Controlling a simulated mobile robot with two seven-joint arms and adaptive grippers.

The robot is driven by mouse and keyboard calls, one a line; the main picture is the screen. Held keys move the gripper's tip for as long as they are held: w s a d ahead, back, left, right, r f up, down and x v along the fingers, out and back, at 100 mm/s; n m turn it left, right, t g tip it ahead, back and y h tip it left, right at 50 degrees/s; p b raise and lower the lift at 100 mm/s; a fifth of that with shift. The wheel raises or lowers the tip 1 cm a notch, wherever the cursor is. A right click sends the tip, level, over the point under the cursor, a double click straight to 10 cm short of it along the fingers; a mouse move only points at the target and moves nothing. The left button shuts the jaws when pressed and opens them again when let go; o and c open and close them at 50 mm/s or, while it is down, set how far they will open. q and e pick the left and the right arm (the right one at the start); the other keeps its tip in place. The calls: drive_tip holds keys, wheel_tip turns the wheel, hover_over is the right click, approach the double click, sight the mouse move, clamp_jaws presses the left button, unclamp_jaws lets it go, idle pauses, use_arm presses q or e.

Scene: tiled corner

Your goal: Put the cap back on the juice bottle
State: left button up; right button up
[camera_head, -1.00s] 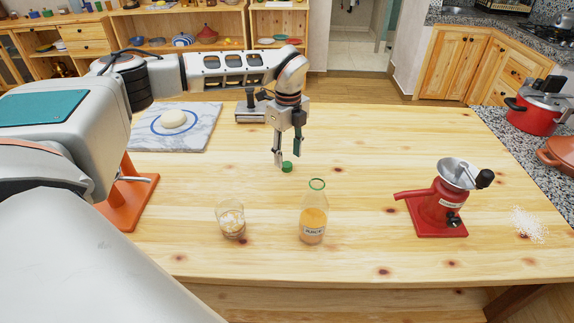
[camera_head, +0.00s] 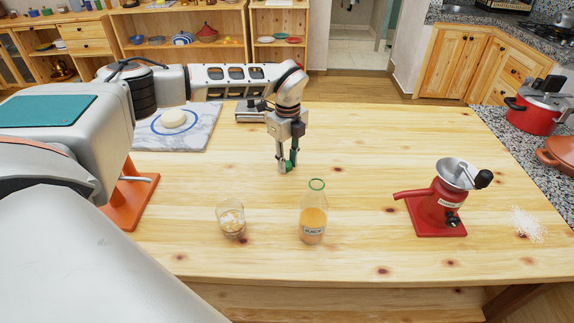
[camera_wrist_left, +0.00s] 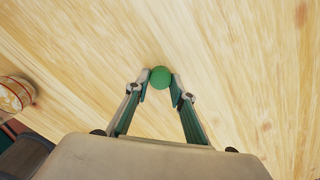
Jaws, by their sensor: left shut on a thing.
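The juice bottle (camera_head: 313,222) stands upright and open on the wooden table, with orange juice in its lower part and a green ring at its mouth. My left gripper (camera_head: 287,166) is behind the bottle and slightly to its left, pointing down, low over the table. It is shut on the green cap, which shows between the fingertips in the left wrist view (camera_wrist_left: 160,77). The fingers partly hide the cap in the head view. I cannot tell whether the cap still touches the table. My right gripper is not in view.
A small glass (camera_head: 231,219) stands left of the bottle. A red grinder (camera_head: 440,208) stands to the right, beside a white spill (camera_head: 526,223). A marble board (camera_head: 196,139) with dough (camera_head: 173,118) lies at the back left. The table (camera_head: 372,160) between bottle and grinder is clear.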

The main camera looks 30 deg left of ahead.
sight(288, 164)
use_arm(q)
wheel_tip(288, 164, up, 20)
drive_tip(key=shift+b, duration=0.45)
idle(0.4)
